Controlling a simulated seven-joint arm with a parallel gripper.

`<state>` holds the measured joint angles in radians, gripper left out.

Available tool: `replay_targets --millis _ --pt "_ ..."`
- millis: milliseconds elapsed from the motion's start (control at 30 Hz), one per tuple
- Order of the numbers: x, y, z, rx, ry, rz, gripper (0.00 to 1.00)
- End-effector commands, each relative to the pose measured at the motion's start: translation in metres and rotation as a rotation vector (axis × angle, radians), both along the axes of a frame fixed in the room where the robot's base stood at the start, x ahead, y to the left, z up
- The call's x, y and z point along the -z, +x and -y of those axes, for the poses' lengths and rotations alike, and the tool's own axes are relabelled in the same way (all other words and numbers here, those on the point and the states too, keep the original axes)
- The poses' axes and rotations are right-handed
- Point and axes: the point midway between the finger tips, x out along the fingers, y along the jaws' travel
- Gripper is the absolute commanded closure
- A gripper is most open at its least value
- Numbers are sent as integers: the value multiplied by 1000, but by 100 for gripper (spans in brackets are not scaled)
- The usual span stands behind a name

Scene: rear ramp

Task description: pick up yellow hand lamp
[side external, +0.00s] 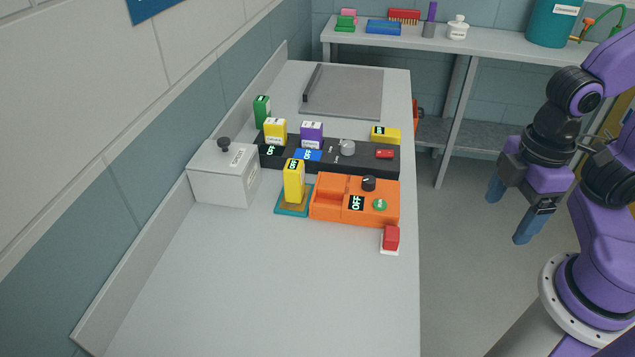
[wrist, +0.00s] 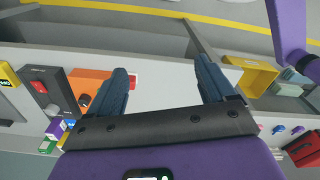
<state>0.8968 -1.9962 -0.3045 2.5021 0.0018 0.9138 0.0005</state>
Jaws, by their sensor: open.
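Three yellow pieces show in the side external view, and I cannot tell for sure which is the hand lamp. An upright yellow one marked OFF (side external: 294,182) stands on a teal-edged pad (side external: 289,212) left of the orange box. Another upright yellow one (side external: 275,130) stands at the black unit's left end. A yellow block marked OFF (side external: 385,135) lies at that unit's back right; a yellow OFF piece also shows at the wrist view's left edge (wrist: 8,76). My gripper (side external: 508,220) is open and empty, right of the bench and apart from all three.
The orange box (side external: 328,208) with a dial and the black unit (side external: 365,160) stand mid-bench. A purple piece (side external: 312,133), a grey box (side external: 223,172) and a red button (side external: 391,237) are near. The bench front (side external: 270,300) is clear. A yellow bin (wrist: 250,76) shows in the wrist view.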

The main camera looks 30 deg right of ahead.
Motion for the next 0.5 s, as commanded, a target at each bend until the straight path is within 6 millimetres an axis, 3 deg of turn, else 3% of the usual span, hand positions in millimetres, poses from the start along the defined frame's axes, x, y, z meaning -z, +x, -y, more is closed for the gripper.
replay_targets --millis 133,233,500 --pt "-2 4 -4 4 0 0 17" --pt "-7 18 -16 15 -1 0 17" --pt "-29 97 -75 78 -9 -3 17"
